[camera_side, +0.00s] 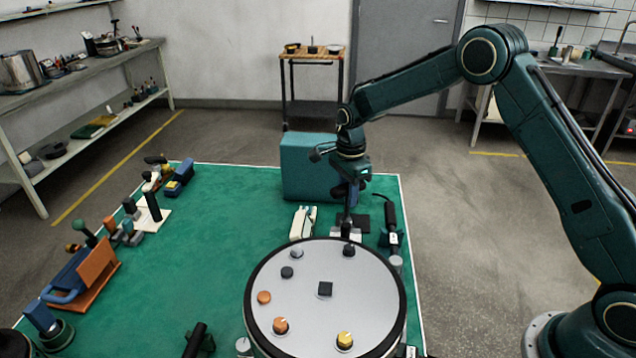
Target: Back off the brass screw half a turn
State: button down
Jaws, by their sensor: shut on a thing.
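A round grey disc with a dark rim (365,295) stands at the front centre of the side view. A yellow, brass-looking screw (344,340) stands near its front edge, well away from my gripper. My gripper (348,205) is over the far edge of the disc, shut on a slim dark thing (347,228) that points down. The lower end of that thing is close to a dark-topped piece (348,250) on the disc's far side; I cannot tell whether they touch. The fingertips are small and partly lost against dark parts.
A teal box (308,165) stands behind, and a white piece (303,222) lies nearer. Tools line the green mat's left side; its middle left is clear.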

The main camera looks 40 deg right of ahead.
jog(key=shift+f, duration=0.35)
jog(key=c, duration=1.9)
grip_release()
grip_shut()
